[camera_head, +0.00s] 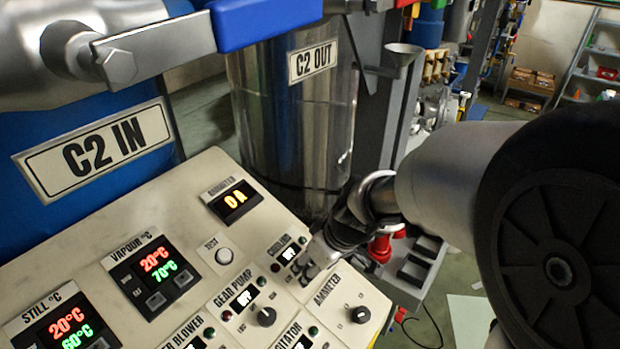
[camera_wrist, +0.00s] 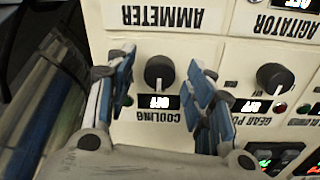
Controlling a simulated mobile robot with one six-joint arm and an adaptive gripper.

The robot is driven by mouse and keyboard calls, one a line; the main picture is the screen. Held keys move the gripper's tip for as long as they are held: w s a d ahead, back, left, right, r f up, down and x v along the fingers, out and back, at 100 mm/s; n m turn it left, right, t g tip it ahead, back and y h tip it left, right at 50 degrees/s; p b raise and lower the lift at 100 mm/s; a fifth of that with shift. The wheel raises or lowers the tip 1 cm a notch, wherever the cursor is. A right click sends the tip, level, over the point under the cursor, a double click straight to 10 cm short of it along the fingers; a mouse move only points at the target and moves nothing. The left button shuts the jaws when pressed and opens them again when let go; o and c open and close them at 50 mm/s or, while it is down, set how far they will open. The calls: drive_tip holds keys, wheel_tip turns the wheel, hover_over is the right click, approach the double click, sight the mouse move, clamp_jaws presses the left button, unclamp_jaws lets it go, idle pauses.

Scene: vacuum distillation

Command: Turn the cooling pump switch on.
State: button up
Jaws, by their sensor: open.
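The cooling switch is a dark round knob (camera_wrist: 159,72) on the cream control panel (camera_head: 190,215). In the wrist view, where labels read upside down, its small display (camera_wrist: 158,101) says OFF, above the COOLING label. My gripper (camera_wrist: 161,66) is open, with one blue-grey finger to each side of the knob. I see a gap between the knob and each finger; whether either touches cannot be told. In the head view my gripper (camera_head: 309,268) is low over the panel by the COOLING label (camera_head: 283,244), and it hides the knob.
The gear pump knob (camera_wrist: 275,76) is close beside my finger in the wrist view. The ammeter knob (camera_head: 361,314) is at the panel's right. A test button (camera_head: 224,256) and several displays lie left.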

drive_tip(key=shift+f, duration=0.15)
drive_tip(key=shift+c, duration=0.3)
drive_tip(key=c, duration=1)
drive_tip(key=shift+m, duration=0.3)
drive_tip(key=m+p, duration=0.1)
drive_tip(key=m, duration=0.4)
drive_tip(key=shift+a, duration=0.1)
drive_tip(key=m+p, duration=0.2)
drive_tip(key=m, duration=0.4)
drive_tip(key=shift+w+h, duration=0.1)
drive_tip(key=shift+h, duration=0.2)
drive_tip(key=shift+m, duration=0.3)
drive_tip(key=o, duration=1.1)
drive_tip(key=shift+c, duration=0.2)
